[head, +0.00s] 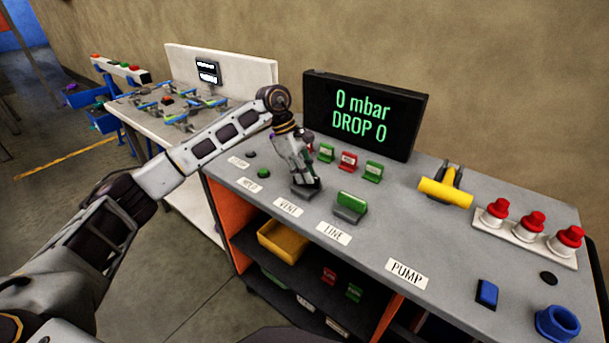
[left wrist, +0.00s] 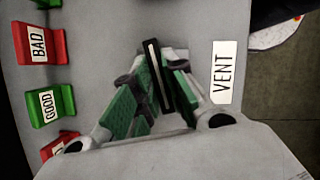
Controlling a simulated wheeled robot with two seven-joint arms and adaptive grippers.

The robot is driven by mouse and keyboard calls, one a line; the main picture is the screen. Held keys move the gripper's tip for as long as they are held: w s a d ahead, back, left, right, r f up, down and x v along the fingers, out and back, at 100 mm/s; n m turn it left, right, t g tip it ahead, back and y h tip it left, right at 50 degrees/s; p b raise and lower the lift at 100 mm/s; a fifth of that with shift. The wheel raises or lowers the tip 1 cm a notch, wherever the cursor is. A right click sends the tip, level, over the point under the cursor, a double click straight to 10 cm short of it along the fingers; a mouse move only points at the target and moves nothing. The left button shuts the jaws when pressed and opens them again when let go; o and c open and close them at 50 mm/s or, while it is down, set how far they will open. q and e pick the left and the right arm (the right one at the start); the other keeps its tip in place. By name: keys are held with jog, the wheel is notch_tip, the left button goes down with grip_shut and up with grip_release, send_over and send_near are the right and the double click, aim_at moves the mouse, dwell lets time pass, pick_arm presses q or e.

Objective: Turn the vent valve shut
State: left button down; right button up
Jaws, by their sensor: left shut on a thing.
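The vent valve stands behind the VENT label (head: 288,206) on the grey bench. My left gripper (head: 304,178) reaches down over it from above and hides most of it in the head view. In the left wrist view, the valve's handle (left wrist: 158,75), dark with a pale stripe, is between the two fingers of my left gripper (left wrist: 157,82), which is shut on it. The VENT label also shows there (left wrist: 224,72), to the right of the handle. The display (head: 364,116) reads 0 mbar and DROP 0. My right gripper is not in view.
The green LINE valve handle (head: 351,206) stands close to the right of my gripper. Green and red tags, one a BAD tag (head: 348,161), stand behind it. A yellow-handled tool (head: 445,192) and red buttons (head: 532,222) are farther right. The bench's front edge is close.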

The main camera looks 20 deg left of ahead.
pick_arm(q)
jog(key=shift+w+m+g, duration=0.1)
jog(key=shift+m+g, duration=0.4)
jog(key=shift+m, duration=0.9)
jog(key=c, duration=1.5)
grip_release()
jog(key=shift+o, duration=0.2)
jog(key=shift+r, duration=0.15)
jog(key=v, duration=1.1)
jog(key=shift+r, duration=0.35)
jog(key=shift+w+a+f, duration=0.1)
